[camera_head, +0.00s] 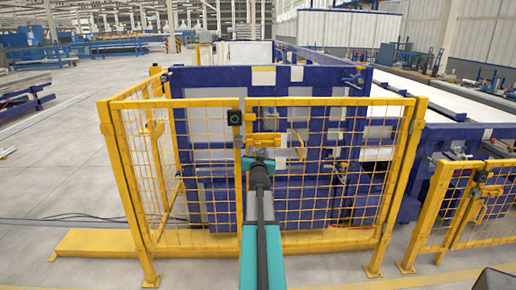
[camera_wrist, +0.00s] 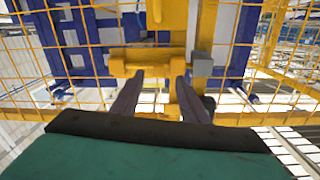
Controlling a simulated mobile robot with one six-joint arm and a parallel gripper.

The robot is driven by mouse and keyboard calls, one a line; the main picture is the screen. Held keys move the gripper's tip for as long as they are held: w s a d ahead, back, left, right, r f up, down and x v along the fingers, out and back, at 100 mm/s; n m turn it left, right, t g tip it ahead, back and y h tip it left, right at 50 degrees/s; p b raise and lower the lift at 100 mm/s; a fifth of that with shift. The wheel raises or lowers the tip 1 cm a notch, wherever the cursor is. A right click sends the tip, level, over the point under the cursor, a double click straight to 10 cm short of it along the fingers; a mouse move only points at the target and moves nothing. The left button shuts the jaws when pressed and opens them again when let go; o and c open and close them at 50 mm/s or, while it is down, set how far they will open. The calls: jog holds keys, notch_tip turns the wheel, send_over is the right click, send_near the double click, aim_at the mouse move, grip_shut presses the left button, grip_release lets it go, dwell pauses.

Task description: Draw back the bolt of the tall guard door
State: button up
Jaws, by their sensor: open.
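The tall guard door (camera_head: 330,100) is a yellow-framed mesh panel in front of me; it fills the wrist view behind the bolt. Its bolt (camera_head: 266,138) is a yellow horizontal bar by the upright post in the middle; in the wrist view the bolt (camera_wrist: 150,61) runs across, with a grey block (camera_wrist: 202,65) at its right. My gripper (camera_head: 260,156) is at the door just below the bolt. In the wrist view my gripper (camera_wrist: 157,75) has its two dark fingers apart, tips at the bolt's lower edge. I cannot tell whether they touch it.
A blue machine (camera_head: 215,80) is behind the mesh. A yellow floor plate (camera_head: 95,243) lies at left.

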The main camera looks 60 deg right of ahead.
aim_at(258, 146)
jog(key=shift+x, duration=2.35)
grip_shut()
